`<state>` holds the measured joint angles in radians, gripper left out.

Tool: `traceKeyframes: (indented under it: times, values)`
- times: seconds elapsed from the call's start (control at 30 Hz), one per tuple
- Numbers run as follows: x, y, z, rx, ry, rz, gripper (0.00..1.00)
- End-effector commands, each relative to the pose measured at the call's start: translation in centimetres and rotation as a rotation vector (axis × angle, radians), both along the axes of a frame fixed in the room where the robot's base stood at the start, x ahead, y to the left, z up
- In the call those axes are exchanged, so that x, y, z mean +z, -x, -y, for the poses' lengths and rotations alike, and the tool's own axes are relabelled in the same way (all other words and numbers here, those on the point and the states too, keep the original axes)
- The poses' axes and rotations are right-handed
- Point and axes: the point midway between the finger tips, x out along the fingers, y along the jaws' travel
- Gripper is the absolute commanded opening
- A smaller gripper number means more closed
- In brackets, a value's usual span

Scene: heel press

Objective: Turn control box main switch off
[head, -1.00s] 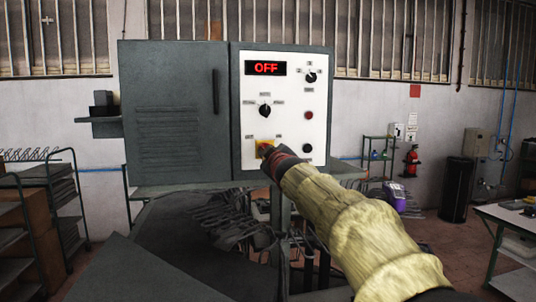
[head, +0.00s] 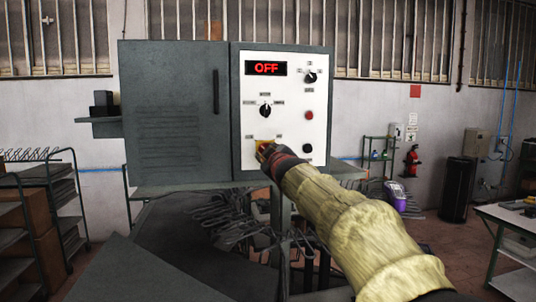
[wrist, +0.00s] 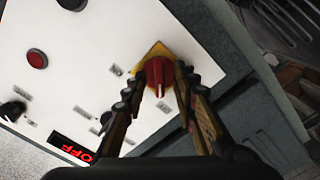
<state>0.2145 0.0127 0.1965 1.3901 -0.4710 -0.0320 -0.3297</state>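The control box (head: 180,115) has a white panel (head: 288,94) on its right side, with a display (head: 266,68) reading OFF in red. The main switch is a red knob on a yellow plate (head: 258,144) at the panel's lower left, mostly hidden behind my gripper (head: 266,151) in the head view. In the wrist view the red knob (wrist: 158,71) sits between the two fingertips of my gripper (wrist: 155,84). The fingers are spread with the knob between them; whether they touch both its sides I cannot tell. The display also shows in the wrist view (wrist: 72,148).
Other controls on the panel are a middle black selector (head: 265,111), an upper right black knob (head: 310,77), a red button (head: 309,115) and a lower black button (head: 307,148). A dark press with wire hangers stands below the box. A table (head: 510,218) is at the right.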

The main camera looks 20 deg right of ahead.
Motion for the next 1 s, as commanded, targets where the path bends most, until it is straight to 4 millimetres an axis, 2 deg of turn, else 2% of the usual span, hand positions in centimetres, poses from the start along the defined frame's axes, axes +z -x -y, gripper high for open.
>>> traceKeyframes:
  times: [0.27, 0.7, 0.83, 1.0]
  values:
    - [0.1, 2.7, -0.5, 0.0, 0.0, 0.001, 0.28]
    - [0.0, 9.7, -2.0, -0.001, 0.0, 0.001, 0.28]
    - [0.0, 10.9, -2.2, 0.0, 0.001, 0.0, 0.28]
    - [-0.1, 11.5, -2.4, 0.0, 0.001, 0.0, 0.28]
